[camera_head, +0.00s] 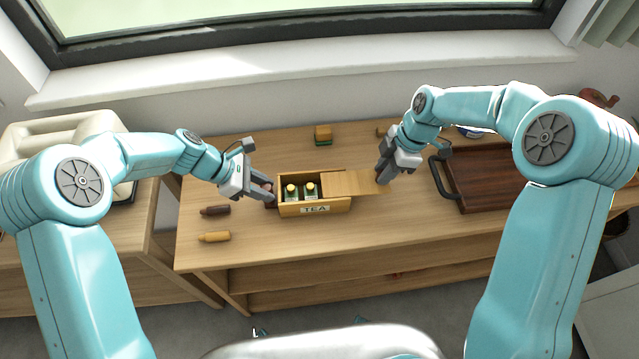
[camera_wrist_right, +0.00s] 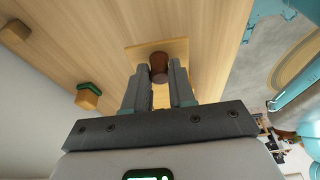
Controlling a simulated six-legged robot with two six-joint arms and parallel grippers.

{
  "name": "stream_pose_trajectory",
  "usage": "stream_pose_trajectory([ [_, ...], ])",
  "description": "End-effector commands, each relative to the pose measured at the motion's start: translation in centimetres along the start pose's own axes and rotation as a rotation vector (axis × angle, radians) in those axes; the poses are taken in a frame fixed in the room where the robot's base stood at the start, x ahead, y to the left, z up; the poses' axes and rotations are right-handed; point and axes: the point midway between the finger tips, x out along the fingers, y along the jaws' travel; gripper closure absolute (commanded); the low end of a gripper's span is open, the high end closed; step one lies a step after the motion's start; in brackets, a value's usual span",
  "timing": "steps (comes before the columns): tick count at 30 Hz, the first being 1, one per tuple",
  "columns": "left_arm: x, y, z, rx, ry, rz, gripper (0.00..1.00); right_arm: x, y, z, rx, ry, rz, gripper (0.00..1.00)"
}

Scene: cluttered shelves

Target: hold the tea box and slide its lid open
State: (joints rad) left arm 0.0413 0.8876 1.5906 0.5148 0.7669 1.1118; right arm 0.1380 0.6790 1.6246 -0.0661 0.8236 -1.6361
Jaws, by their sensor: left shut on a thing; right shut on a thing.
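The wooden tea box (camera_head: 289,210), marked TEA, stands upright on the table. Its lid (camera_head: 347,183) is slid to the right, covering the box's right part and sticking out past its right end. Two jars (camera_head: 310,189) with light tops show in the uncovered left part. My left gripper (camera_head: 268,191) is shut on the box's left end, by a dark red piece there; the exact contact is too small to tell. My right gripper (camera_head: 381,174) is shut on the lid's brown knob (camera_wrist_right: 159,67), which shows between its fingers in the right wrist view (camera_wrist_right: 157,84).
A dark wooden tray (camera_head: 490,178) with a black handle lies to the right. A small block with a green layer (camera_head: 323,135) sits behind the box. A dark bottle-like item (camera_head: 215,210) and a yellow one (camera_head: 215,237) lie to the left. The table's front right is clear.

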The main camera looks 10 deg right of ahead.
Motion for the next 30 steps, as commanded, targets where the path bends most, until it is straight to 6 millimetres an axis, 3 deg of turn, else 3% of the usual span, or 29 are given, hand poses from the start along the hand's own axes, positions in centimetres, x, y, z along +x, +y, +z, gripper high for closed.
stream_pose_trajectory([
  [18,-0.02,0.03,-0.07,0.000,0.001,0.001,1.00,-0.29,0.05,0.84,0.001,-0.001,0.002,1.00],
  [19,-0.02,0.03,-0.07,0.000,0.001,0.001,1.00,-0.28,0.05,0.84,0.001,-0.001,0.002,0.69],
  [21,-0.02,0.03,-0.07,0.000,0.001,0.001,1.00,-0.28,0.05,0.82,0.001,-0.001,0.002,0.46],
  [30,-0.01,0.02,-0.04,0.000,0.001,0.001,1.00,-0.34,0.04,0.75,0.000,0.000,0.001,0.46],
])
